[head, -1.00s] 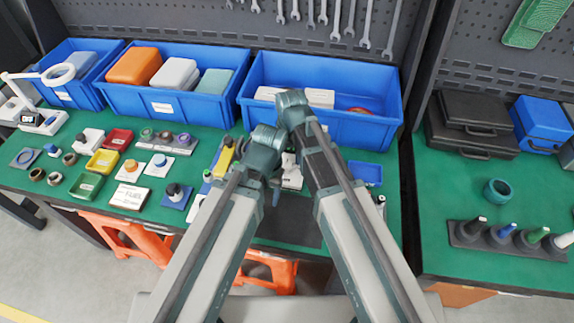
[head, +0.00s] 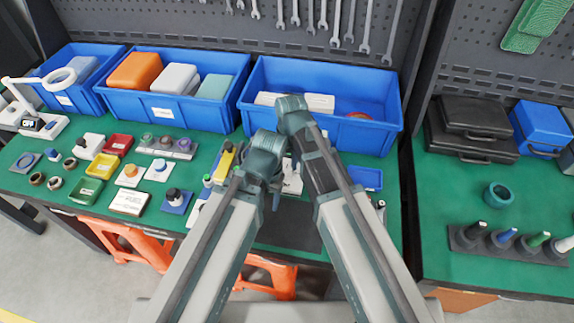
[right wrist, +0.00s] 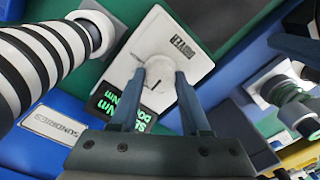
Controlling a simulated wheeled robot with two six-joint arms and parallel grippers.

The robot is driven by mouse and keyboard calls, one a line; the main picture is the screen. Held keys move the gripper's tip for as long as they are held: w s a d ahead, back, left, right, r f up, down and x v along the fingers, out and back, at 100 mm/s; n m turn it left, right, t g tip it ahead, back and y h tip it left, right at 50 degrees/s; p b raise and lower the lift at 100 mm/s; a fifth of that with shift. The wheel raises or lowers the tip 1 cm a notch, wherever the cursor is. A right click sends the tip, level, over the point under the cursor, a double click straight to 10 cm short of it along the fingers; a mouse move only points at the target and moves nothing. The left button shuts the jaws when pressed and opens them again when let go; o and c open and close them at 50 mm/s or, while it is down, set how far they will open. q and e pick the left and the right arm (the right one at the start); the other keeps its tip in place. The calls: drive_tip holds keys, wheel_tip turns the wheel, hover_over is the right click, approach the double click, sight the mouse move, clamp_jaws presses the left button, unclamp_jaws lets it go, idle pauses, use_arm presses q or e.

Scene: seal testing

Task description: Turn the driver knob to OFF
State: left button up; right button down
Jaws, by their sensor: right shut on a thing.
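The driver is a white box (right wrist: 203,38) with a round pale knob (right wrist: 159,68), a printed label and a dark display (right wrist: 122,108) with green text that I cannot read for sure. My right gripper (right wrist: 160,78) has its two blue fingers on either side of the knob, shut on it. In the head view a white part of the box (head: 292,183) shows between my arms, and my right fingers are hidden behind the arm. My left gripper (head: 275,197) hangs beside the box, mostly hidden by its own wrist, so its jaws cannot be read.
A blue bin (head: 345,136) stands just behind the box. A black and white ribbed part (right wrist: 35,62) is close at left in the wrist view. Small trays and parts, such as a yellow tray (head: 101,166), cover the green bench to the left.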

sight(288, 167)
drive_tip(key=n, duration=0.3)
drive_tip(key=shift+n, duration=2.1)
drive_tip(key=shift+c, duration=1.9)
unclamp_jaws()
use_arm(q)
drive_tip(key=shift+r, duration=0.1)
use_arm(e)
drive_tip(key=shift+r, duration=0.1)
use_arm(q)
wheel_tip(288, 167, up, 14)
drive_tip(key=p, duration=1.3)
drive_tip(key=shift+p, duration=0.4)
use_arm(e)
wheel_tip(288, 167, up, 14)
drive_tip(key=shift+w+d+f, duration=0.15)
drive_tip(key=shift+w+f, duration=0.05)
drive_tip(key=shift+w, duration=0.1)
